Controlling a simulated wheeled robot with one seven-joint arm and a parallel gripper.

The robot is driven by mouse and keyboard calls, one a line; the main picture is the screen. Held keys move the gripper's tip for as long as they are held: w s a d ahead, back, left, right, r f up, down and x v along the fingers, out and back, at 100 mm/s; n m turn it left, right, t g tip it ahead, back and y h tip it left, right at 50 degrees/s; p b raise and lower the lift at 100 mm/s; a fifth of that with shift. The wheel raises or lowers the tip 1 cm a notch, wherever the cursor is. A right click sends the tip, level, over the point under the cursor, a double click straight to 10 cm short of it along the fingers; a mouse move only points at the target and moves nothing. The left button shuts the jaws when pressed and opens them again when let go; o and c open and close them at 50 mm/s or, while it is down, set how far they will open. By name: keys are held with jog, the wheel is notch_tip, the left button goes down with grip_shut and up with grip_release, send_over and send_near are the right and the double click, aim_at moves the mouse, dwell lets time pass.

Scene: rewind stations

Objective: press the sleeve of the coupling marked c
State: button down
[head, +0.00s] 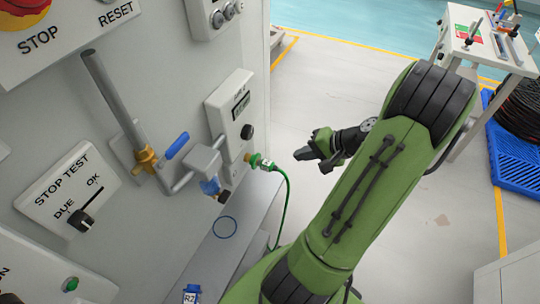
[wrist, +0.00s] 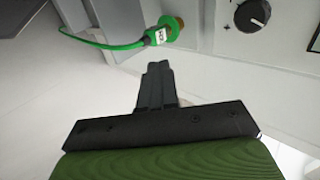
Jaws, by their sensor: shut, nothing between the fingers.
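A coupling with a brass end and a green collar (head: 262,162) sits on the side panel of the grey machine, with a green hose hanging from it. In the wrist view the coupling (wrist: 171,27) is at the top, with a small white tag (wrist: 161,36); I cannot read the tag's mark. My gripper (head: 302,154) is to the right of the coupling, apart from it, its fingers pointing toward the panel. In the wrist view my gripper's fingers (wrist: 156,70) are together and empty, below the coupling.
A gauge box with a black knob (head: 247,131) is just above the coupling. A grey pipe fitting with a blue handle (head: 176,145) juts out at its left. A white cart (head: 490,45) and a blue pallet with coiled hose (head: 515,155) stand at right. The floor between is clear.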

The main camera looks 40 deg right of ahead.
aim_at(257, 157)
jog(key=b+x, duration=0.3)
jog(key=x, duration=0.7)
jog(key=shift+w+f+b, duration=0.1)
jog(key=shift+f+b, duration=0.15)
jog(key=shift+b, duration=0.1)
jog(key=w, duration=0.2)
jog(key=w+a, duration=0.1)
jog(key=shift+w+a+r, duration=0.1)
jog(key=shift+w+r, duration=0.05)
jog(key=shift+r, duration=0.1)
jog(key=shift+w, duration=0.1)
jog(key=shift+r, duration=0.1)
